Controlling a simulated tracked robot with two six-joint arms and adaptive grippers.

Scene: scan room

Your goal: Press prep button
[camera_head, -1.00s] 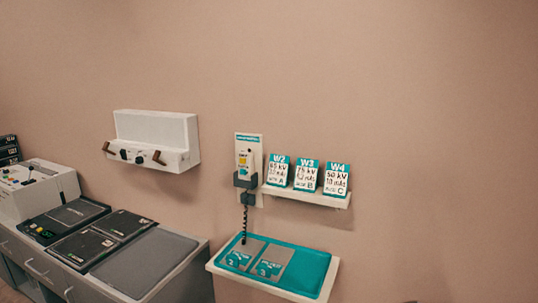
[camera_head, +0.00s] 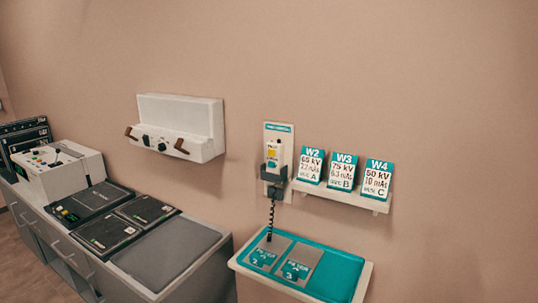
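A white hand control (camera_head: 272,149) with a yellow button sits in a dark holder (camera_head: 273,174) on a wall panel with a teal top strip. A coiled black cord hangs from it. I cannot read which button is labelled prep; the lettering is too small. A white console (camera_head: 60,167) with several small buttons and a stick stands on the counter at the left. Neither of my grippers shows in the head view.
A shelf (camera_head: 336,195) holds cards W2, W3 and W4. Below is a teal tray (camera_head: 335,276) with two grey plates. A white wall unit (camera_head: 180,124) has brown handles. Dark flat panels (camera_head: 130,222) lie on the grey counter (camera_head: 165,258). The wall at right is bare.

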